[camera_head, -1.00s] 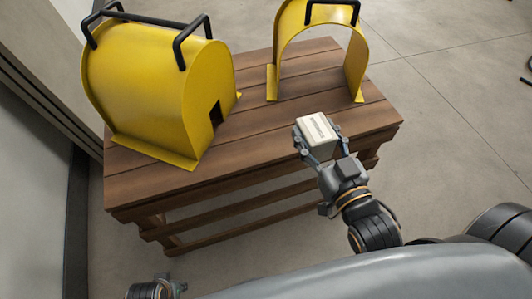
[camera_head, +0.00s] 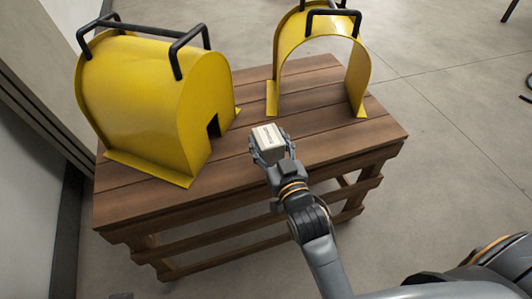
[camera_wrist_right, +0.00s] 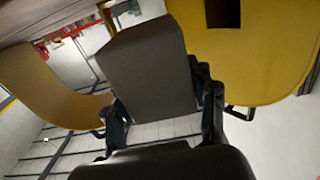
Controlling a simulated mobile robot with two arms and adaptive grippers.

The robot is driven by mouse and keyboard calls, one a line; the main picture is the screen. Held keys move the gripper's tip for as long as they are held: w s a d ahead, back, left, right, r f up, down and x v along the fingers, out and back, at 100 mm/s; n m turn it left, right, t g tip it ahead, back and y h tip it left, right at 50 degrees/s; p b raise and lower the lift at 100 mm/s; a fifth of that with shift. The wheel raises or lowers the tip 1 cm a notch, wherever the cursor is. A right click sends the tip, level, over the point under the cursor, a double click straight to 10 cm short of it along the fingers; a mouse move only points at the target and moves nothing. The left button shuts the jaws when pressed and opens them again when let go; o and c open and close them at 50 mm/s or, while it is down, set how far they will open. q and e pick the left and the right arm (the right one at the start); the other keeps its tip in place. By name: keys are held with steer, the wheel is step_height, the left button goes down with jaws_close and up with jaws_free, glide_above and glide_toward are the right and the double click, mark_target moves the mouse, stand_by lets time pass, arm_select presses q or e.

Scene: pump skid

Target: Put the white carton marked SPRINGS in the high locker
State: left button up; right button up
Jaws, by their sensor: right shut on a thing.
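The white carton (camera_head: 268,138) shows in the head view above the front part of the wooden bench; the marking on its top is too small to read. My right gripper (camera_head: 270,152) is shut on it, with a finger on either side. In the right wrist view the carton (camera_wrist_right: 147,67) looks dark grey in shadow, between the fingers of the right gripper (camera_wrist_right: 165,105). Whether the carton touches the bench is hard to tell. My left gripper is not in view now. No high locker shows in the head view.
The wooden bench (camera_head: 240,170) carries a large yellow guard (camera_head: 150,95) with black handles at left and a yellow arched guard (camera_head: 361,70) at the back right. The bench's right front is clear. Grey floor lies open to the right; a wall runs along the left.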

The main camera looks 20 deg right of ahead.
steer(key=shift+w+a+f, duration=0.1)
steer(key=shift+w+f, duration=0.1)
steer(key=shift+f, duration=0.05)
steer(key=f, duration=0.1)
steer(key=f+b, duration=0.1)
steer(key=shift+w+a+f+b, duration=0.1)
steer(key=shift+w+f+b, duration=0.1)
steer(key=shift+f+b, duration=0.1)
steer(key=shift+f, duration=0.55)
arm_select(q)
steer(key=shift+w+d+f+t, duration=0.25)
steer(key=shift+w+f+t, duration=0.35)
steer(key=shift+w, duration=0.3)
arm_select(e)
steer(key=o, duration=1.4)
steer(key=shift+c, duration=0.2)
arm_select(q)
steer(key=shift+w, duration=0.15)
